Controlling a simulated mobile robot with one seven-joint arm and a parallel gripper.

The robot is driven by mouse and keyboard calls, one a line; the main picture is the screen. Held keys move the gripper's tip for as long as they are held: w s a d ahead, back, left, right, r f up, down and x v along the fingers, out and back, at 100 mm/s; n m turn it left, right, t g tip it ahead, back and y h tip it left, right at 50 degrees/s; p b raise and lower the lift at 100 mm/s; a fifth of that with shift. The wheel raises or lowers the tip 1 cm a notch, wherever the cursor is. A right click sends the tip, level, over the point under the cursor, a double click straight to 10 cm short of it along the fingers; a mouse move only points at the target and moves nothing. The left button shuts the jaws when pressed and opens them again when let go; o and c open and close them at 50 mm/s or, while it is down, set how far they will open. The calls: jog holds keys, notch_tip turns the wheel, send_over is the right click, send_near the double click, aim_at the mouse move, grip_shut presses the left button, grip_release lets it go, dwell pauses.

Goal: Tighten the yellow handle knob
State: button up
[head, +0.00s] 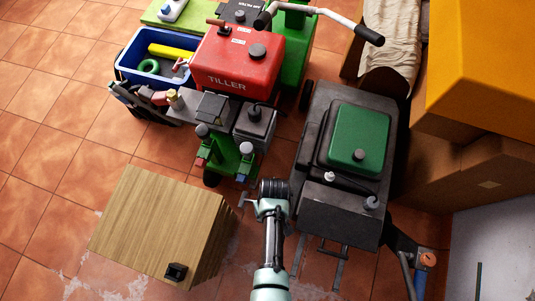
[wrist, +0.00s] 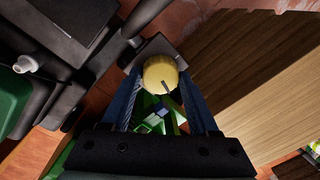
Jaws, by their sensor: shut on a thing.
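The yellow knob (wrist: 160,71) is round, with a dark mark on its near edge, and sits against a dark grey block in the wrist view. My gripper (wrist: 158,78) has its two blue fingers on either side of the knob and is shut on it. In the head view my gripper (head: 272,187) is at the lower middle, between the wooden box and the dark machine with the green tank. There my wrist and hand hide the knob and the fingertips.
A wooden box (head: 150,225) stands close on the left, with a black fitting on its front. The dark machine with a green tank (head: 360,135) is close on the right. The red tiller (head: 238,65) and a blue bin (head: 130,62) are behind. Tiled floor is free at far left.

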jog(key=shift+s+m+p, duration=0.1)
jog(key=shift+m+p, duration=0.3)
jog(key=shift+m, duration=1.2)
jog(key=o, duration=1.4)
jog(key=r+p, duration=0.1)
jog(key=r, duration=0.3)
jog(key=r+p, duration=0.1)
jog(key=r, duration=0.3)
jog(key=d+r+p, duration=0.1)
jog(key=r+p, duration=0.1)
jog(key=r, duration=0.3)
